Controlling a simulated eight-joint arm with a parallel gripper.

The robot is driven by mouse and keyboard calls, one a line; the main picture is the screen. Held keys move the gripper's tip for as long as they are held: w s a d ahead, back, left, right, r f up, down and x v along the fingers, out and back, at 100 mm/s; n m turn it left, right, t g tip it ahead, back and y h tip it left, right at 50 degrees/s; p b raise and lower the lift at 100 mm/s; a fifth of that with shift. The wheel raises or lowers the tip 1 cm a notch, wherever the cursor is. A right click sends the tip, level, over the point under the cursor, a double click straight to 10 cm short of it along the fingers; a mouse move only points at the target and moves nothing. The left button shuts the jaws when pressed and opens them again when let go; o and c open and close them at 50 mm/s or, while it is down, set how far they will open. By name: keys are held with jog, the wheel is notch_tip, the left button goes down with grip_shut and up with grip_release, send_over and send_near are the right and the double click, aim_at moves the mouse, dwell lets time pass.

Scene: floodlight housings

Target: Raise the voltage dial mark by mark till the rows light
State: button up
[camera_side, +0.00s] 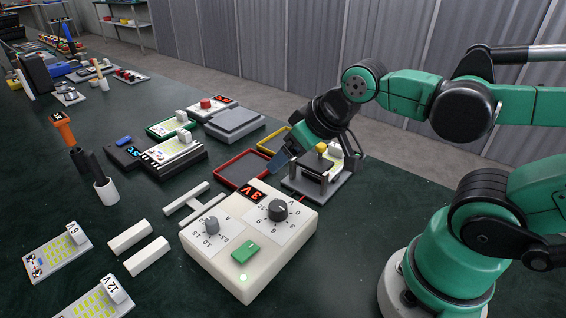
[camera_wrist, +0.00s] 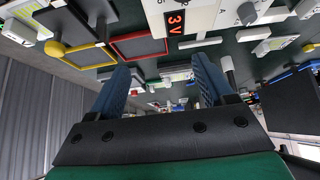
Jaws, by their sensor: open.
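The white power supply (camera_side: 203,255) stands at the front middle of the bench. Its dark voltage dial (camera_side: 278,210) is at the back right of its top, and its red display (camera_side: 251,193) reads 3 V, as it does in the wrist view (camera_wrist: 176,22).
White bars (camera_side: 129,237) lie beside the supply. Red (camera_side: 243,170) and yellow (camera_side: 273,140) trays sit behind it.

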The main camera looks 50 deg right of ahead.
aim_at(277, 206)
jog(key=a+n+g, duration=0.1)
jog(key=g, duration=0.1)
jog(key=a+f+n+g, duration=0.1)
jog(key=n+g, duration=0.1)
jog(key=shift+w+a+f, duration=0.1)
jog(key=shift+a+f, duration=0.1)
jog(key=shift+a, duration=0.1)
jog(key=a+f+n+g, duration=0.1)
jog(key=g, duration=0.1)
jog(key=shift+a+n+g, duration=0.15)
jog(key=shift+n+g, duration=0.15)
jog(key=shift+h, duration=0.3)
jog(key=shift+f, duration=2.9)
grip_shut()
